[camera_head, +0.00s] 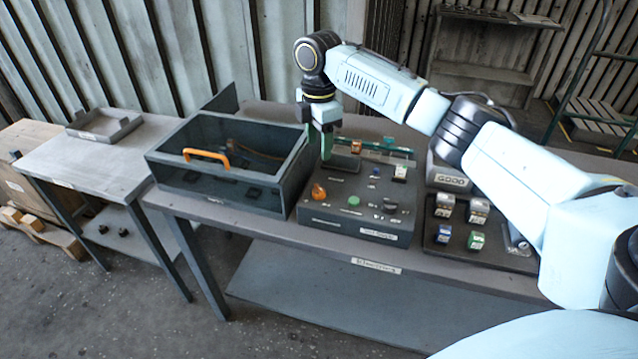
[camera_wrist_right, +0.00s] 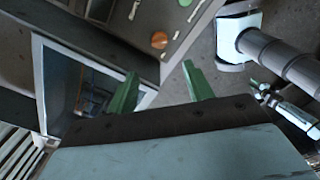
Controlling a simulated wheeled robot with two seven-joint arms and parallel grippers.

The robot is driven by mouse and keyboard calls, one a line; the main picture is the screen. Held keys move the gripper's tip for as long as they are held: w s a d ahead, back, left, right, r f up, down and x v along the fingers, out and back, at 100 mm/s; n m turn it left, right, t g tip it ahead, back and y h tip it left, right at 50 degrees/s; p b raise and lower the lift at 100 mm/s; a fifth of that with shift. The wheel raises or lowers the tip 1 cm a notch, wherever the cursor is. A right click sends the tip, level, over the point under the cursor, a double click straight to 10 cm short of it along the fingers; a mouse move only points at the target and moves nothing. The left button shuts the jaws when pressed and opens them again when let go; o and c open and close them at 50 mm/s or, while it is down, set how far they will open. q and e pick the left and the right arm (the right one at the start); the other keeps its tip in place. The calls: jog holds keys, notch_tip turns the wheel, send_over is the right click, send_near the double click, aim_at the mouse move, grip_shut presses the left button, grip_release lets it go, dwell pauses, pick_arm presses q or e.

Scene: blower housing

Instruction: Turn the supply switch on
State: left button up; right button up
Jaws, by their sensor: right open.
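The grey control box (camera_head: 340,222) stands on the long table, with an orange knob (camera_head: 319,192), a green button (camera_head: 353,200) and dark knobs (camera_head: 389,206) on its top. I cannot read which control is the supply switch. My right gripper (camera_head: 327,150) points down above the back left of the box, apart from the knobs. In the right wrist view its two green fingers (camera_wrist_right: 163,84) are spread with nothing between them. The orange knob (camera_wrist_right: 159,40) shows there beyond the fingertips, and the green button (camera_wrist_right: 185,3) at the top edge. My left gripper is out of view.
A clear-walled housing (camera_head: 283,195) with an orange handle (camera_head: 206,155) adjoins the box on the left. A dark tray (camera_head: 500,248) with several small parts lies right of it. A side table (camera_head: 95,160) holds a shallow tray (camera_head: 104,125).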

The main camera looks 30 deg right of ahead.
aim_at(319, 187)
notch_tip(319, 187, down, 13)
jog(key=shift+f, duration=0.1)
dwell(0.4)
jog(key=c, duration=1)
